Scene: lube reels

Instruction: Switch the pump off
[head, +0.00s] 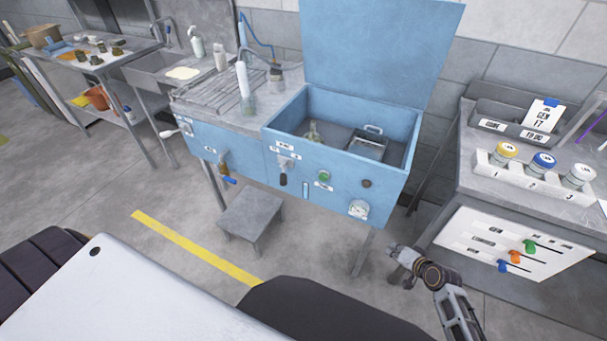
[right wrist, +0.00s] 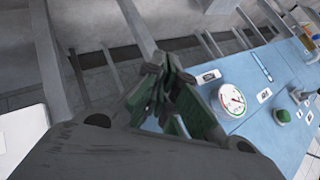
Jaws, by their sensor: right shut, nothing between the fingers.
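The blue cabinet (head: 230,155) has a front panel of controls. A lever with a dark grip (head: 283,172) hangs below a white label too small to read surely. Right of it are a green button (head: 323,176), a dark round knob (head: 367,183) and a round white gauge (head: 358,208). I cannot tell which control is the pump's. My right gripper (head: 395,254) is shut and empty, below and right of the gauge, apart from the panel. In the right wrist view, its fingers (right wrist: 170,82) are left of the gauge (right wrist: 232,99) and green button (right wrist: 284,116). My left gripper is not in view.
The cabinet's lid (head: 380,50) stands open. A brass valve with a blue handle (head: 225,170) is at the panel's left. A low grey stool (head: 250,215) stands below. A right bench carries capped jars (head: 543,163) and a slider board (head: 480,240).

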